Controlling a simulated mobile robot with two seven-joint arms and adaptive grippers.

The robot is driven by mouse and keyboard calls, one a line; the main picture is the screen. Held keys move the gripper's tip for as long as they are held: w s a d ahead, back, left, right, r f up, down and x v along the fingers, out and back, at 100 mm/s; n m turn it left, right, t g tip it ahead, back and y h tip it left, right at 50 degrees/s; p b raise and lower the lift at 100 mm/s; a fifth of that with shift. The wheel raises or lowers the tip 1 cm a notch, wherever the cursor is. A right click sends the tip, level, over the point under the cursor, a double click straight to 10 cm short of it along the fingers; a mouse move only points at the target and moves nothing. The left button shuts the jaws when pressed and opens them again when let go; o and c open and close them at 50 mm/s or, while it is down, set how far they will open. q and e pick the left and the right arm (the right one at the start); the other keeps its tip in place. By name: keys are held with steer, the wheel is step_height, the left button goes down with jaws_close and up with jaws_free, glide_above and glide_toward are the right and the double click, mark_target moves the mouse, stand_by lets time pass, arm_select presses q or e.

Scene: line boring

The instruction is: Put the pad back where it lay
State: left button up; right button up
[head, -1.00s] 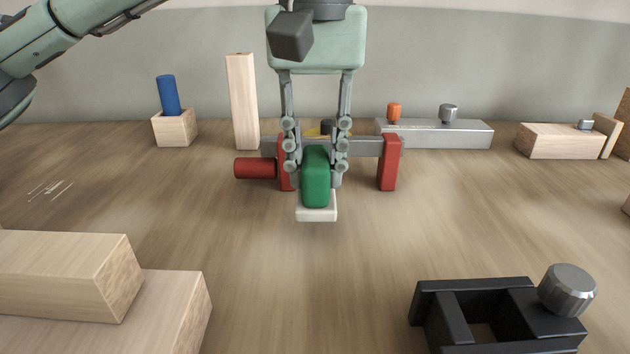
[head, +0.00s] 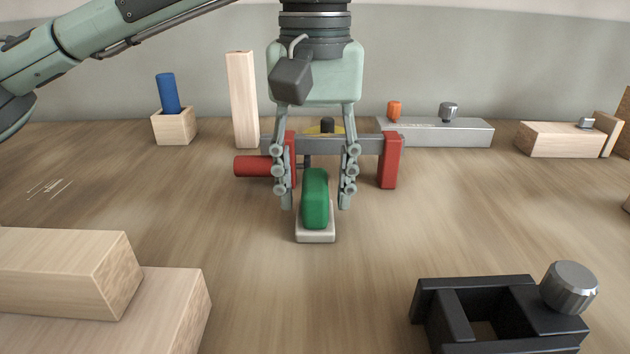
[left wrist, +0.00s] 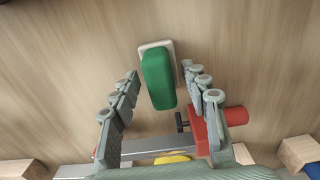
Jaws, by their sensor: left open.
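The pad, a green rounded grip (head: 315,200) on a pale white base (head: 315,236), appears to stand upright on the wooden table in the middle of the head view. It also shows in the left wrist view (left wrist: 158,80). My left gripper (head: 316,206) points down over it. Its fingers are open, one on each side of the green grip, with a visible gap on both sides. The lower front of the pad is unobstructed in the head view. My right gripper is not in view.
Just behind the pad stands a grey bar clamp with red jaws (head: 390,162) and a red handle (head: 252,167). A black frame with a knob (head: 568,288) is at front right, wooden blocks (head: 70,275) at front left. Table around the pad's front is clear.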

mark_target(315, 181)
arm_select(q)
steer(key=shift+r, duration=0.15)
step_height(315, 181, up, 12)
steer(key=p, duration=0.1)
steer(key=shift+p, duration=0.3)
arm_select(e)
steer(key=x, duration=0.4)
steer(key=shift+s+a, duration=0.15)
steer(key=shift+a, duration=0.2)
